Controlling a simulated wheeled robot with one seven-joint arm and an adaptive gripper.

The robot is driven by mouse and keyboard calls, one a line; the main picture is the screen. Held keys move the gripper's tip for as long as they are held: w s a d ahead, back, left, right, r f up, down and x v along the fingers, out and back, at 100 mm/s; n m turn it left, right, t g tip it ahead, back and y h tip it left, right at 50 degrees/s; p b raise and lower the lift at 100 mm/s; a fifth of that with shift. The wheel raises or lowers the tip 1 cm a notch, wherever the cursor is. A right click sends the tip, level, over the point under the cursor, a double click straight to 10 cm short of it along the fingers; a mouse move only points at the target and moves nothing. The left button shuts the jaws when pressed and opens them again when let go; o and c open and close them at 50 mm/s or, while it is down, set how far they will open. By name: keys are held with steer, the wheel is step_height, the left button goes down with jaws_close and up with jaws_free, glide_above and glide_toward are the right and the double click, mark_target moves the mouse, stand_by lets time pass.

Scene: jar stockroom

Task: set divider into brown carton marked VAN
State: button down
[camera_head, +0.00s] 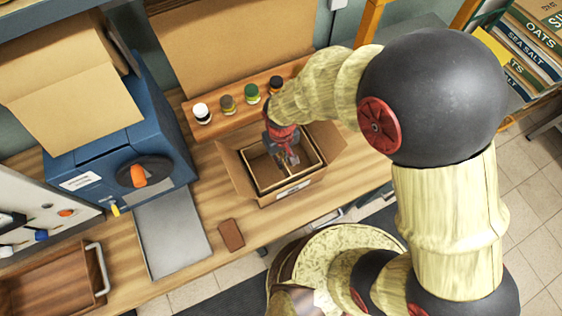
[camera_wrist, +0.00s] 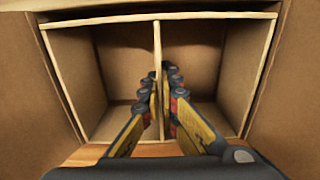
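The brown carton (camera_head: 309,179) stands open on the wooden bench, its flaps spread outward. A white label is on its front, too small to read here. The pale wooden divider (camera_wrist: 157,60), a frame with one middle panel, sits inside the carton; its rim shows below the carton's walls. My gripper (camera_head: 287,157) reaches down into the carton from above. In the wrist view, my gripper (camera_wrist: 159,92) has its fingers on either side of the middle panel, with a narrow gap showing, so it looks open. The panel's lower part is partly hidden by the fingers.
Behind the carton, a wooden rack (camera_head: 226,121) holds several small jars. A blue machine (camera_head: 120,150) stands at the left, with a grey plate (camera_head: 172,235) before it. A small brown block (camera_head: 231,234) lies near the bench's front edge. Bare bench lies left of the carton.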

steer(key=shift+f, duration=1.35)
steer(key=shift+f, duration=0.1)
steer(key=shift+f+b, duration=0.4)
steer(key=shift+b, duration=0.05)
steer(key=shift+f, duration=0.15)
steer(key=c, duration=2.3)
jaws_free()
steer(key=shift+o, duration=1.3)
